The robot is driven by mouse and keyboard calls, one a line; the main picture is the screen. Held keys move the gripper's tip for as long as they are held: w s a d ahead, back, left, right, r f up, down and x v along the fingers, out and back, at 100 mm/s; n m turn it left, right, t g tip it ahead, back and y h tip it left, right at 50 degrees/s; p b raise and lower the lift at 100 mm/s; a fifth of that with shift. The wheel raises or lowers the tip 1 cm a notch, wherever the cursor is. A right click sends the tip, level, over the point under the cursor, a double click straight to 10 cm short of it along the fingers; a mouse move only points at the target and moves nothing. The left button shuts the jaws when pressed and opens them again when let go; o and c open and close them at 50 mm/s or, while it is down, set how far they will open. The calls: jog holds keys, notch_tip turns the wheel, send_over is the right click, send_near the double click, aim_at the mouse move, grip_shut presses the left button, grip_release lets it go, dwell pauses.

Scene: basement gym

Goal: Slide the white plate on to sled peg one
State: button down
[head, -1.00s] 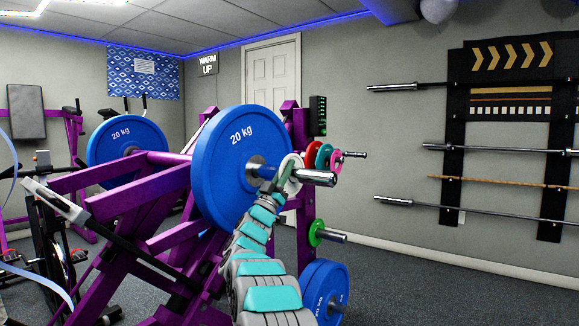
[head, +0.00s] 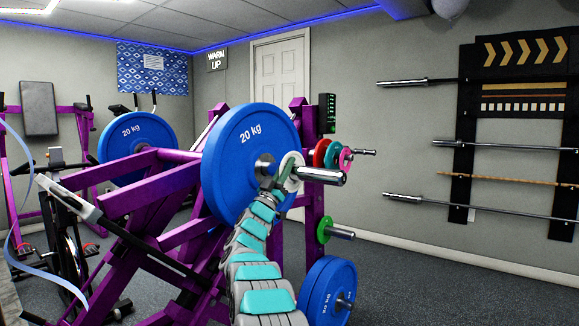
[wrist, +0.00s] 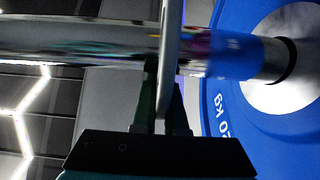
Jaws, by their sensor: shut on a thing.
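The small white plate (head: 293,170) appears to be around the metal sled peg (head: 323,176), partway along it. The peg's bare end sticks out to the right of the plate. A large blue 20 kg plate (head: 235,150) sits further in on the same peg, with a gap between the two. My gripper (wrist: 165,105) is shut on the white plate's lower edge. In the wrist view the white plate (wrist: 169,55) is edge-on, crossing the shiny peg (wrist: 80,38), with the blue plate (wrist: 222,95) to the right. My fingertips are mostly hidden in the head view.
The purple sled frame (head: 150,195) fills the left and middle. Small coloured plates (head: 333,155) hang on a peg behind, a green one (head: 324,230) lower, and blue plates (head: 330,290) near the floor. Open floor (head: 430,285) lies to the right, before wall-mounted bars (head: 480,207).

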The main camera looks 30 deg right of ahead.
aim_at(275, 164)
jog(key=shift+w+a, duration=0.25)
jog(key=shift+w, duration=0.2)
jog(key=shift+w+a, duration=0.2)
jog(key=shift+w, duration=0.25)
jog(key=shift+w+a, duration=0.1)
jog(key=shift+w, duration=0.5)
jog(key=shift+w+a, duration=0.3)
jog(key=shift+w, duration=0.3)
jog(key=shift+w+a, duration=0.1)
jog(key=c, duration=0.9)
grip_release()
